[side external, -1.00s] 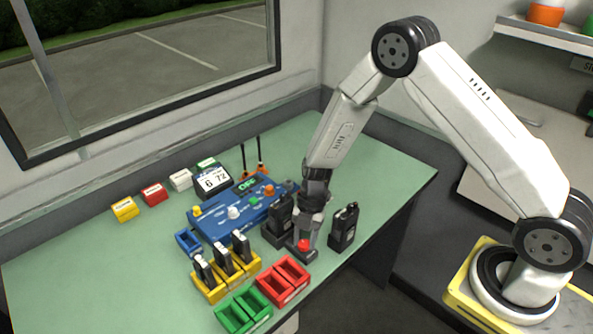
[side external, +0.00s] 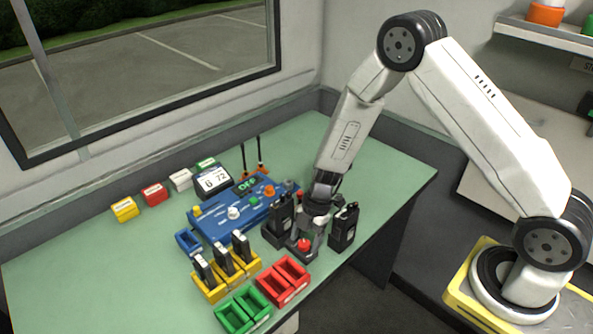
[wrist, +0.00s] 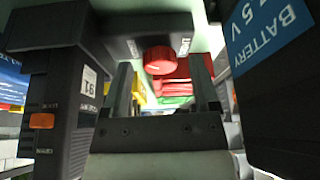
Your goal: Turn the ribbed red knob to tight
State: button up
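The ribbed red knob (side external: 304,244) sits on a small dark block on the bench. In the wrist view the knob (wrist: 160,60) is on the dark block's face (wrist: 150,30), with white lettering beside it, partly cut off and hard to read. My gripper (side external: 307,232) is low behind and above the knob. In the wrist view my gripper (wrist: 161,82) is open, one finger to either side, and the knob shows between and just beyond the fingertips. I see no contact with the knob. The knob's exact turn is too small to read.
Dark radios stand close on both sides of my gripper, left (side external: 280,218) and right (side external: 344,228). A blue console (side external: 235,212) is behind left. Red (side external: 283,280), green (side external: 243,311) and yellow (side external: 226,276) holders are in front. The bench's right side is clear.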

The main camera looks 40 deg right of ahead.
jog(key=shift+r, duration=0.1)
jog(key=v, duration=0.7)
jog(key=shift+r, duration=0.3)
dwell(0.7)
jog(key=s+a+g+h, duration=0.1)
jog(key=s+a+f+h, duration=0.1)
jog(key=h, duration=0.1)
jog(key=shift+s+a+g, duration=0.1)
jog(key=shift+a+g, duration=0.2)
jog(key=shift+g, duration=0.1)
jog(key=shift+s+a+h, duration=0.2)
jog(key=shift+a+h, duration=0.2)
jog(key=shift+h, duration=0.5)
jog(key=shift+w+a+r+t+h, duration=0.1)
jog(key=shift+a+t+h, duration=0.05)
jog(key=shift+a+h, duration=0.3)
jog(key=shift+w+a+t+h, duration=0.1)
jog(key=shift+a+t+h, duration=0.1)
jog(key=shift+h, duration=0.35)
jog(key=shift+w+a+r+t+h, duration=0.2)
jog(key=shift+w+a+t+h, duration=0.2)
jog(key=shift+a+t+h, duration=0.15)
jog(key=shift+w+a+r+t+h, duration=0.2)
jog(key=shift+w+a+t+h, duration=0.2)
jog(key=shift+a+h, duration=0.2)
jog(key=shift+d+f, duration=0.1)
